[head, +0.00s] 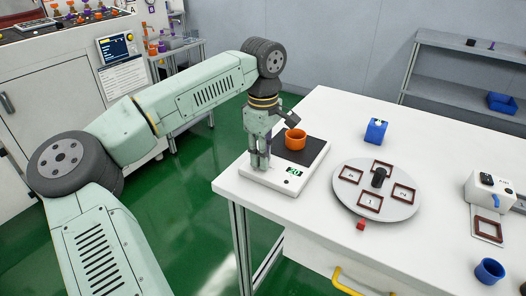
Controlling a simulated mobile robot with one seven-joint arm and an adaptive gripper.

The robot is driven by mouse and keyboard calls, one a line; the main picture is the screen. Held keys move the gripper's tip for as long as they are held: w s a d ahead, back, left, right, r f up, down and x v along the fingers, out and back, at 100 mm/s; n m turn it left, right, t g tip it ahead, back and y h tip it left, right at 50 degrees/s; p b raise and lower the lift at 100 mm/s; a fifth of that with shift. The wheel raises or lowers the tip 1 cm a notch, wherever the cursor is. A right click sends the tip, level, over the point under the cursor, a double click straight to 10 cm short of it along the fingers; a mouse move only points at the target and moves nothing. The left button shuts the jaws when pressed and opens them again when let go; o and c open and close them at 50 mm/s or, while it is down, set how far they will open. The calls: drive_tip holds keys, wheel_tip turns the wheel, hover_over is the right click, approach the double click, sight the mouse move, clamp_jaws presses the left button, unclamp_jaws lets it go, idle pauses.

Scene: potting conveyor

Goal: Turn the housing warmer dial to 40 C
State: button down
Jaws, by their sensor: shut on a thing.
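The housing warmer (271,183) is a flat white unit with a black top plate, on the left end of the white table. A small green display (293,171) on its front right seems to read 20. An orange cup (296,139) stands upright on the black plate. My gripper (260,165) points down over the warmer's left front part, with its fingertips low at the white surface. It is shut on what seems to be the dial, which the fingers hide. The dial's pointer and markings cannot be seen.
Right of the warmer is a round grey turntable (343,203) with brown square frames and a black centre knob (379,178). A blue box (376,131), a small red block (361,225), a blue cup (489,271) and a white device (488,188) also stand on the table (420,255).

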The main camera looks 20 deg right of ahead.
drive_tip(key=shift+m, duration=1.3)
drive_tip(key=c, duration=1.5)
unclamp_jaws()
drive_tip(key=shift+o, duration=0.2)
drive_tip(key=shift+r, duration=0.1)
wheel_tip(320, 180, up, 12)
